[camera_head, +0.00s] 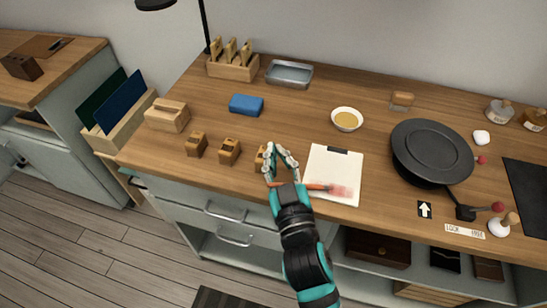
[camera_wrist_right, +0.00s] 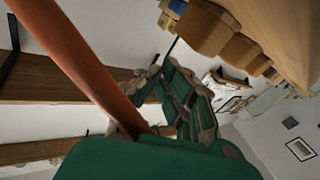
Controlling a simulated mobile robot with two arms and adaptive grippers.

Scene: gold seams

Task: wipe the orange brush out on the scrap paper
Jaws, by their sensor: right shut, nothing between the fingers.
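The scrap paper (camera_head: 328,163), a cream sheet with a dark clip at its far edge, lies at the front middle of the counter. A reddish smear (camera_head: 342,191) marks its near right corner. The orange brush (camera_head: 316,187) shows as a thin handle, running from beside my right wrist across the paper's near part towards the smear. My right gripper (camera_head: 279,158) is left of the paper, its fingers shut. In the right wrist view, the fingers (camera_wrist_right: 168,92) are together, and an orange-brown shaft (camera_wrist_right: 75,55) passes close beside them. My left gripper is out of view.
Small wooden blocks (camera_head: 228,151) stand left of my gripper, one partly behind it. A blue block (camera_head: 246,104), a metal tray (camera_head: 289,74) and a bowl (camera_head: 346,119) lie farther back.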

